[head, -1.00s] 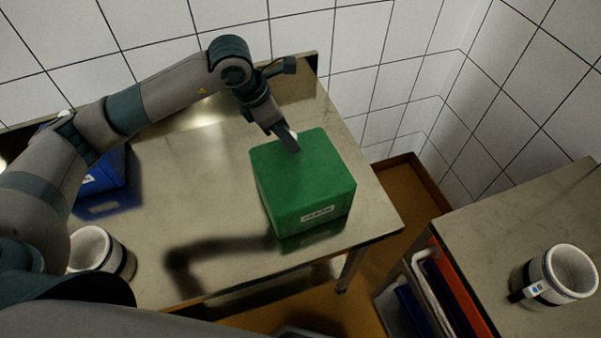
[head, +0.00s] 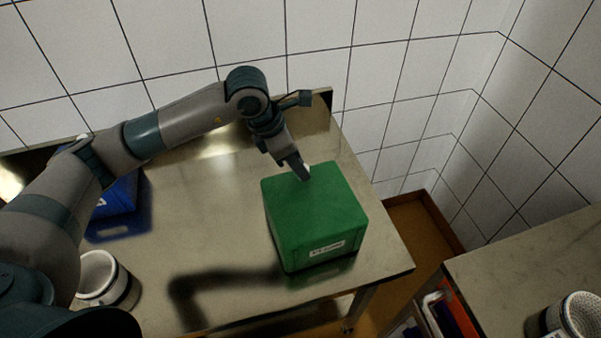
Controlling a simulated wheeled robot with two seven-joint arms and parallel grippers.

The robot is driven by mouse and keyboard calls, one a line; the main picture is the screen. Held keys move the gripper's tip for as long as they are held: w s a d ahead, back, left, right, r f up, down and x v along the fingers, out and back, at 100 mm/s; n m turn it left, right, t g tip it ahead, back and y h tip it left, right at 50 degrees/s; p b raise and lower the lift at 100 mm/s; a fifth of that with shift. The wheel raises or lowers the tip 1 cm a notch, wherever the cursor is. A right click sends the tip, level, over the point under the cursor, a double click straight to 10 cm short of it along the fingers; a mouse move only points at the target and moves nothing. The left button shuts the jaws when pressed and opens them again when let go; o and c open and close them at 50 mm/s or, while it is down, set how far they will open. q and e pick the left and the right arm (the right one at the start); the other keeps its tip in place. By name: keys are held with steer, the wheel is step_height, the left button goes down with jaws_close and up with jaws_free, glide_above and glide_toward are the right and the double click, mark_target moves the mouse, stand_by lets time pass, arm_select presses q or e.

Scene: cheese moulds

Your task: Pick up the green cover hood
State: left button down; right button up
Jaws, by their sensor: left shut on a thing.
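The green cover hood (head: 312,222) is a box-shaped cover with a white label on its front face. It is at the right end of the steel table. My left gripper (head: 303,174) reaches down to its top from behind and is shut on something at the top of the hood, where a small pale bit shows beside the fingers. The fingers hide most of what they hold. I cannot tell clearly whether the hood's lower edge touches the table. My right gripper is not in view.
The steel table (head: 215,235) has free room left of the hood. A blue crate (head: 118,208) and a white mould (head: 103,278) stand at its left. Tiled walls close the back and right. Another table (head: 525,265) at lower right bears a white mould (head: 578,318).

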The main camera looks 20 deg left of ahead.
arm_select(q)
steer(key=shift+w+r, duration=0.1)
steer(key=shift+r, duration=0.3)
step_height(320, 180, up, 2)
steer(key=shift+r+b, duration=0.1)
steer(key=shift+b, duration=0.9)
steer(key=s+d+r+b, duration=0.2)
steer(key=d+r+b, duration=0.2)
steer(key=d+r, duration=0.3)
steer(key=d, duration=0.4)
steer(key=shift+d+r+b, duration=0.15)
steer(key=shift+d+b, duration=0.15)
